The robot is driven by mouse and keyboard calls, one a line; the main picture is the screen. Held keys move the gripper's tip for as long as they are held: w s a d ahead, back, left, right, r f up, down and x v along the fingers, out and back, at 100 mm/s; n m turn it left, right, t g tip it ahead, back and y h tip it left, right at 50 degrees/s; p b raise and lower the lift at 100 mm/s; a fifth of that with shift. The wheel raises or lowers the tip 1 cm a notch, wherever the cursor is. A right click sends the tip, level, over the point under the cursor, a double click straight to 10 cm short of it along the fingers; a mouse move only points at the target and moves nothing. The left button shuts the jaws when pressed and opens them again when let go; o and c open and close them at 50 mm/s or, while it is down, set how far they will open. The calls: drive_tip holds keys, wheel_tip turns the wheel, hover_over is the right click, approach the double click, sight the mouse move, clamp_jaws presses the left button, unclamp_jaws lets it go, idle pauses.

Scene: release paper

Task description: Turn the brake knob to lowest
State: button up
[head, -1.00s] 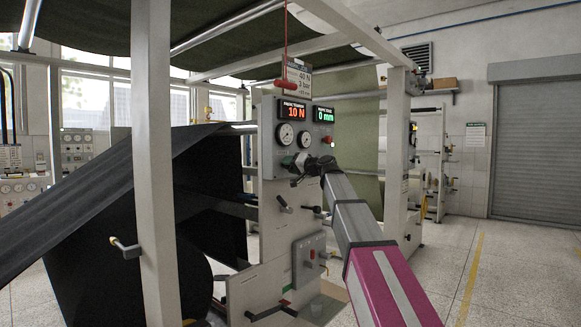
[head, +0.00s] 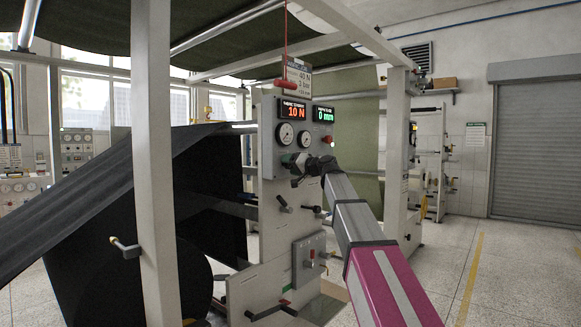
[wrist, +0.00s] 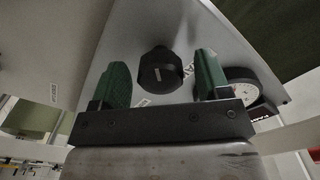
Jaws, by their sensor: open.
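A black faceted knob (wrist: 160,70) with a short white mark stands out from the grey panel in the wrist view. My gripper (wrist: 160,75) is open, with one green finger on each side of the knob. Gaps show between the knob and both fingers. In the head view my gripper (head: 294,162) is at the front of the machine's control panel (head: 267,180), below two gauges, and it hides the knob there. The red display (head: 293,111) on the panel reads 10 N and the green display (head: 323,114) reads 0 mm.
A round white gauge (wrist: 240,92) sits close to the right finger. A lever (head: 284,204) sticks out of the panel below my gripper. A white upright post (head: 152,160) and black sheet material (head: 90,200) stand on the left. The floor on the right is open.

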drive_tip(key=v, duration=1)
drive_tip(key=shift+s+d, duration=0.25)
